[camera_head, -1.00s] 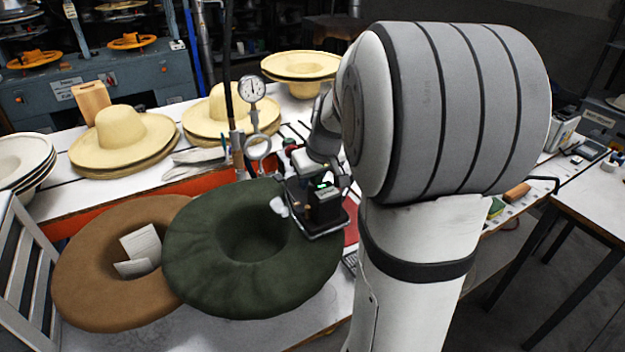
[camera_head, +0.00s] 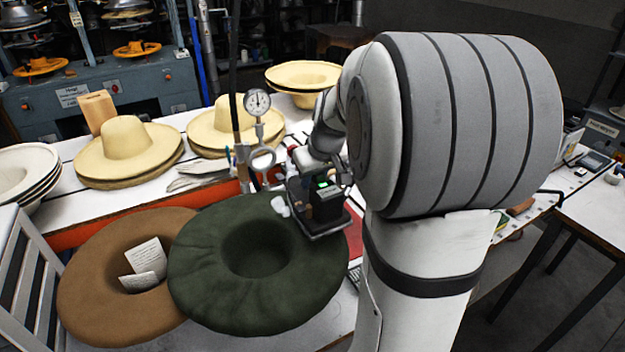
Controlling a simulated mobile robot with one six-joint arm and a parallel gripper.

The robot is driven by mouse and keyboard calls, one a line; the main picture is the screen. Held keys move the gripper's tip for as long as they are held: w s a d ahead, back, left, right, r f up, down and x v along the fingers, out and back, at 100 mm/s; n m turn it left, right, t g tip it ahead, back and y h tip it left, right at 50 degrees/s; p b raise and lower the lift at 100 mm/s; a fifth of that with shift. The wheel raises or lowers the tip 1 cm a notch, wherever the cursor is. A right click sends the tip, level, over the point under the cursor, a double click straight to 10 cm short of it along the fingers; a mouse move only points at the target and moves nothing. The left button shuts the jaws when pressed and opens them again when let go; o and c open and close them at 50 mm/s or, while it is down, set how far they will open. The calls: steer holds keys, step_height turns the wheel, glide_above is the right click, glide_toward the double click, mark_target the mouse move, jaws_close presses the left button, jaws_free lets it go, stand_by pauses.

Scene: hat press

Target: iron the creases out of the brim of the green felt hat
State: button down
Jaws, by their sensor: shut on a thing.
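The green felt hat (camera_head: 215,278) lies brim up on the front table, its crown opening in the middle. Creases show on the left and front parts of its brim. My gripper (camera_head: 318,190) is at the brim's right rear edge, shut on a dark iron (camera_head: 326,208) with a small green light. The iron's flat plate is over the right side of the brim and looks to be on it or just above; I cannot tell which. My arm partly hides the gripper, and the fingertips are hard to make out.
A brown felt hat (camera_head: 90,290) with paper notes (camera_head: 146,257) in it lies left, touching or overlapped by the green one. A dial gauge (camera_head: 257,102) stands close behind. Straw hats (camera_head: 127,140) sit on the white table behind. A slatted white rack (camera_head: 30,285) is at far left.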

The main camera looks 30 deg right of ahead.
steer(key=shift+w+r+p, duration=0.1)
steer(key=shift+r+p, duration=1.05)
steer(key=shift+r, duration=1.1)
